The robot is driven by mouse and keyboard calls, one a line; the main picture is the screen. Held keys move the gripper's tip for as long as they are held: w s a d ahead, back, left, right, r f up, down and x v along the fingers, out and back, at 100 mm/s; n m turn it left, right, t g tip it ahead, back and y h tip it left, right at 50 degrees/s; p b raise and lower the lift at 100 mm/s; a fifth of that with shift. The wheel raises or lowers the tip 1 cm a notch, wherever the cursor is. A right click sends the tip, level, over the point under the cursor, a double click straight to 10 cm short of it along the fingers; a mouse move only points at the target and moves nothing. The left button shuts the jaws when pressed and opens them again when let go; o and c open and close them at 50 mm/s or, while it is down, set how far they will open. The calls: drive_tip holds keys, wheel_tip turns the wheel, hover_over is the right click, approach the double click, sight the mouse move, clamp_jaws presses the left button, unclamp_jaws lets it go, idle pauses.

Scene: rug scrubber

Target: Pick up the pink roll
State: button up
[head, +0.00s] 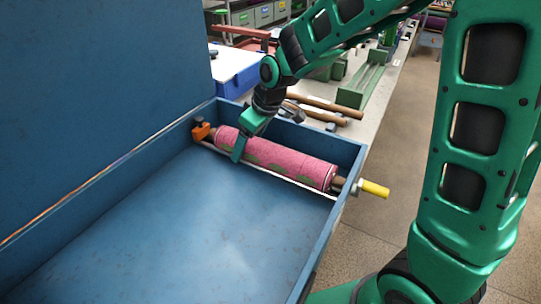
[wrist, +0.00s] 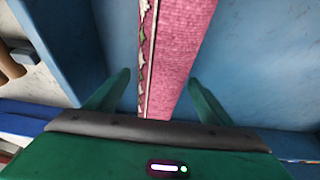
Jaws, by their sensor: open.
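The pink roll (head: 285,163) lies across the far end of a blue tub in the head view, with a patterned band along its side. In the wrist view the pink roll (wrist: 180,45) runs up the picture between my two green fingers. My gripper (head: 239,152) is at the roll's left part, pointing down, with one finger showing on the near side. In the wrist view my gripper (wrist: 159,78) is open, a finger on each side of the roll, with visible gaps. The far finger is hidden in the head view.
The blue tub (head: 150,225) has an empty floor and a tall blue panel (head: 100,90) at left. An orange bracket (head: 201,131) sits by the roll's left end, a yellow handle (head: 374,189) past its right end. Brown rods (head: 325,104) lie on a bench behind.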

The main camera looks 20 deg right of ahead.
drive_tip(key=c, duration=1.7)
drive_tip(key=shift+r, duration=0.15)
